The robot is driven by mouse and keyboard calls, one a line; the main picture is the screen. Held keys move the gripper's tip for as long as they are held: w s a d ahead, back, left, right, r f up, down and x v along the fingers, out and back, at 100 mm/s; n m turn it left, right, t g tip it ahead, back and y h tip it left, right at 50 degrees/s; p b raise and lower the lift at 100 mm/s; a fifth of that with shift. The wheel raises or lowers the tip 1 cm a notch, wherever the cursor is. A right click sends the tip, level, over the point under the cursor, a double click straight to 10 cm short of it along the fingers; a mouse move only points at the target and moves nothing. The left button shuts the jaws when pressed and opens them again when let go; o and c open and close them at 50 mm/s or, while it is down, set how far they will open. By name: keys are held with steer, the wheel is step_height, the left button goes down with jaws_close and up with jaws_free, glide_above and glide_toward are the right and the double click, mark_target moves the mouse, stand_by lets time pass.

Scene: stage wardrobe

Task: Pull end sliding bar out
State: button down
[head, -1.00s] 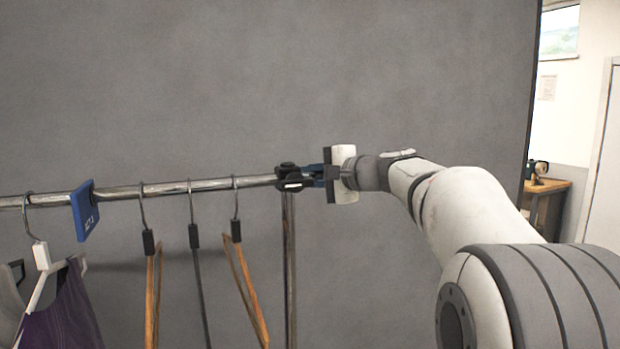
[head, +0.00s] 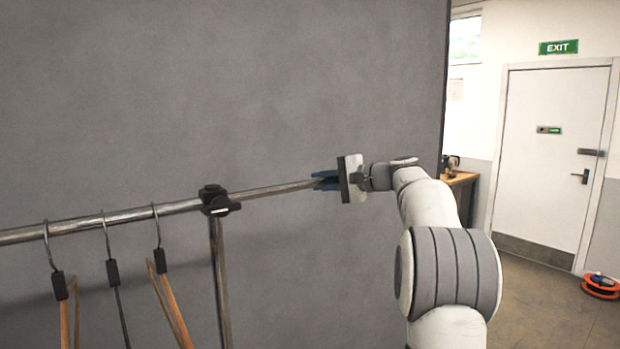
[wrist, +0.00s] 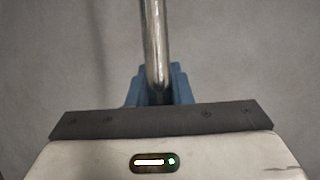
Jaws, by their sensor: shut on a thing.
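The end sliding bar (head: 280,190) is a thin metal bar that sticks out to the right from the black clamp joint (head: 215,200) at the top of the upright post (head: 220,285). My gripper (head: 325,181) is shut on the bar's right end, with its blue fingers around it. In the wrist view the bar (wrist: 154,40) runs up and away from between the blue fingers (wrist: 158,88). The very tip of the bar is hidden by the fingers and gripper body. The thicker main rail (head: 90,226) runs left from the joint.
Several hangers (head: 112,270) hang on the main rail at the left. A grey wall panel (head: 300,80) stands close behind the rack. At the right are a white door (head: 550,150), a wooden table (head: 460,180) and an orange reel (head: 600,287) on open floor.

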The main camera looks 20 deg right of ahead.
steer(key=shift+d, duration=0.3)
steer(key=c, duration=1.3)
jaws_free()
steer(key=shift+w+d, duration=0.15)
steer(key=shift+s+d, duration=0.2)
steer(key=shift+d, duration=0.1)
steer(key=b+v, duration=0.1)
steer(key=v, duration=0.6)
steer(key=shift+s+r+b, duration=0.1)
steer(key=shift+s+b, duration=0.05)
steer(key=shift+b, duration=0.2)
steer(key=shift+a, duration=0.1)
